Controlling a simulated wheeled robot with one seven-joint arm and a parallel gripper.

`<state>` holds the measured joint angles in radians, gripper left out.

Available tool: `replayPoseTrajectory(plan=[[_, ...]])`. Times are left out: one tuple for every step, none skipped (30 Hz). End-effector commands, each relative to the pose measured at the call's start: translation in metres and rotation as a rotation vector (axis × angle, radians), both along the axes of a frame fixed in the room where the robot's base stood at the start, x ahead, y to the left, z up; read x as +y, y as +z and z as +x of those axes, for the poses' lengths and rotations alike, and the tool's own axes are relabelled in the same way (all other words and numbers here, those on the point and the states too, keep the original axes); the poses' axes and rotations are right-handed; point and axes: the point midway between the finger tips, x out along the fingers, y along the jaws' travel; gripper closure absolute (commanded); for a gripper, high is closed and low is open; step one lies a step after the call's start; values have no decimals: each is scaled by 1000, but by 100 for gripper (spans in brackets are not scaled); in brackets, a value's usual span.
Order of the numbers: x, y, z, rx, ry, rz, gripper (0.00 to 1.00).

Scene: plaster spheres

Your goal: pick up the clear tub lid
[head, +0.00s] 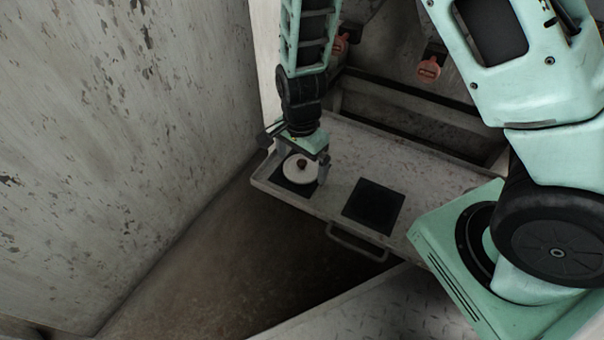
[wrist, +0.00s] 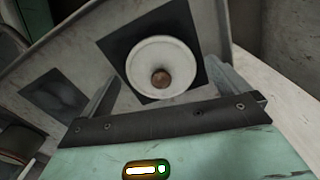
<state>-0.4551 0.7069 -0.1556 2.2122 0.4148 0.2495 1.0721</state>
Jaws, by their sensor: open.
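A round, whitish lid with a brown knob (head: 293,174) lies on a dark square pad at the left end of a pale shelf. It looks opaque rather than clear. In the wrist view the lid (wrist: 142,66) sits ahead of the jaws, knob toward the camera. My gripper (head: 300,168) points down over the lid, jaws apart and empty. One finger is on each side of the lid in the head view. In the wrist view my gripper (wrist: 168,90) has its fingers on either side of the lid's near part. I cannot tell whether they touch it.
A second dark square pad (head: 373,206), empty, lies to the right on the shelf (head: 345,150). A handle (head: 357,243) sticks out from the shelf's front. A tall worn wall (head: 120,130) stands at left. Red-orange knobs (head: 428,69) are on the panel behind.

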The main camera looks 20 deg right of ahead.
Motion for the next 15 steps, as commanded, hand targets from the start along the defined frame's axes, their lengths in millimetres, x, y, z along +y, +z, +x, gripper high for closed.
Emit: replayPoseTrajectory(plan=[[0,-6,0,-1,0,0,0],[0,-6,0,-1,0,0,0],[0,-6,0,-1,0,0,0],[0,-5,0,-1,0,0,0],[0,-5,0,-1,0,0,0],[0,-4,0,-1,0,0,0],[0,-4,0,-1,0,0,0],[0,-4,0,-1,0,0,0],[0,-4,0,-1,0,0,8],[0,-4,0,-1,0,0,17],[0,-4,0,-1,0,0,25],[0,-4,0,-1,0,0,36],[0,-4,0,0,0,0,39],[0,-4,0,0,0,0,39],[0,-4,0,0,0,0,40]])
